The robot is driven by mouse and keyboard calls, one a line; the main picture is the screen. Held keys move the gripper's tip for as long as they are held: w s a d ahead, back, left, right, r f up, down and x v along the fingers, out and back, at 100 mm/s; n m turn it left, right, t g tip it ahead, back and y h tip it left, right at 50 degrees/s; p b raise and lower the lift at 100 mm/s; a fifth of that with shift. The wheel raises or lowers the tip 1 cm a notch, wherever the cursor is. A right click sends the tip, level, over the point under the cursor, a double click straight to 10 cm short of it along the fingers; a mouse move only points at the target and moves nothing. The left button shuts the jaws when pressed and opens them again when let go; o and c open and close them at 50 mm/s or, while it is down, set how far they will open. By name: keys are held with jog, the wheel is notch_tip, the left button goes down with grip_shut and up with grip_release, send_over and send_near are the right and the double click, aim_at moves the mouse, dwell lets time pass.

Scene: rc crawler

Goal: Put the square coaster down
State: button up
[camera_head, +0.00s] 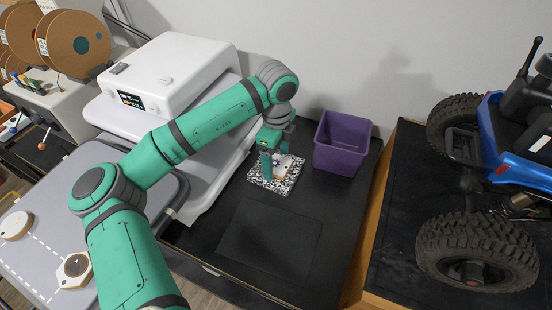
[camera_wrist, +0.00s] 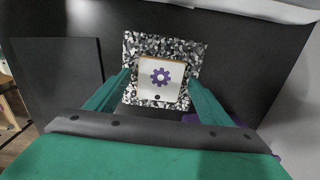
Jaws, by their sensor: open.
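The square coaster (camera_wrist: 161,78) is white with a purple gear mark and a thin wooden-looking edge. It lies on a black-and-white speckled square pad (camera_head: 262,183) on the dark bench top. In the head view the coaster (camera_head: 290,162) is partly hidden by my gripper (camera_head: 274,172). In the wrist view my gripper (camera_wrist: 160,90) is open, with one green finger on each side of the coaster. Small gaps seem to show between fingers and coaster, but I cannot tell whether either finger touches it.
A purple bin (camera_head: 341,143) stands right of the speckled pad. A white machine (camera_head: 175,75) is to the left. A flat dark mat (camera_head: 268,238) lies in front, otherwise bare. A blue crawler (camera_head: 515,130) with large tyres is at the far right.

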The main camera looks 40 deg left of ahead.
aim_at(276, 164)
notch_tip(276, 164, up, 12)
dwell(0.4)
dwell(0.5)
